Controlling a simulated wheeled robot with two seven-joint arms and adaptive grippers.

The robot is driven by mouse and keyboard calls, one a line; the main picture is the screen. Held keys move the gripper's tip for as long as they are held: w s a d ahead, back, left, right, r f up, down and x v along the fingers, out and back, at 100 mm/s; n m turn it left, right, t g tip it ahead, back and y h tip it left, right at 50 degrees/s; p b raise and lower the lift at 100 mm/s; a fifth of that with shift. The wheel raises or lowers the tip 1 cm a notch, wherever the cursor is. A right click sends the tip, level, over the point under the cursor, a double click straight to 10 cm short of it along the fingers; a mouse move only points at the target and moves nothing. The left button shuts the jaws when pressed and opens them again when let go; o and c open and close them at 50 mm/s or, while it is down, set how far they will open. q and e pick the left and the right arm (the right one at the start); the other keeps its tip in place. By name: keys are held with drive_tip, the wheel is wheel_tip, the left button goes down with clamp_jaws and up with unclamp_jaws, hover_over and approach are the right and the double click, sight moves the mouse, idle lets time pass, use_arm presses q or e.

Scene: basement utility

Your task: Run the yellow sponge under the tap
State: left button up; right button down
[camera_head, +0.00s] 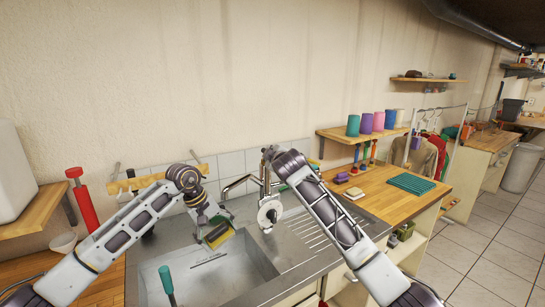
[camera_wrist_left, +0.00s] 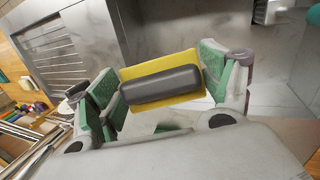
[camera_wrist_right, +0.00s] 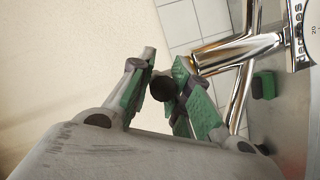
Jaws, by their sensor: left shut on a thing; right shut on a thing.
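The yellow sponge (camera_head: 219,236), with a dark grey rounded block on one face, is held in my left gripper (camera_head: 214,222) above the sink (camera_head: 232,271). In the left wrist view the sponge (camera_wrist_left: 160,66) lies between both green finger pads. The chrome tap (camera_head: 238,182) stands at the back of the sink, and its spout bends left and down above the sponge. No water stream can be made out. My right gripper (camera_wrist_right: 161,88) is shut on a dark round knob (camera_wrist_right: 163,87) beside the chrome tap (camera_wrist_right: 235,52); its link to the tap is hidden.
A green-handled tool (camera_head: 166,281) stands in the sink at left. A ribbed drainer lies right of it, then a wooden counter (camera_head: 383,193) with a green mat (camera_head: 411,184).

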drive_tip(key=c, duration=1.3)
unclamp_jaws()
drive_tip(key=shift+f, duration=0.1)
drive_tip(key=shift+s, duration=0.2)
drive_tip(key=shift+v, duration=5.8)
drive_tip(key=shift+d, duration=0.1)
use_arm(q)
drive_tip(key=shift+s, duration=0.15)
drive_tip(key=s+b, duration=0.2)
drive_tip(key=s, duration=0.5)
drive_tip(key=shift+s+a+b, duration=0.15)
drive_tip(key=shift+s+b, duration=0.15)
drive_tip(key=shift+s, duration=0.05)
use_arm(e)
drive_tip(key=shift+f, duration=1.3)
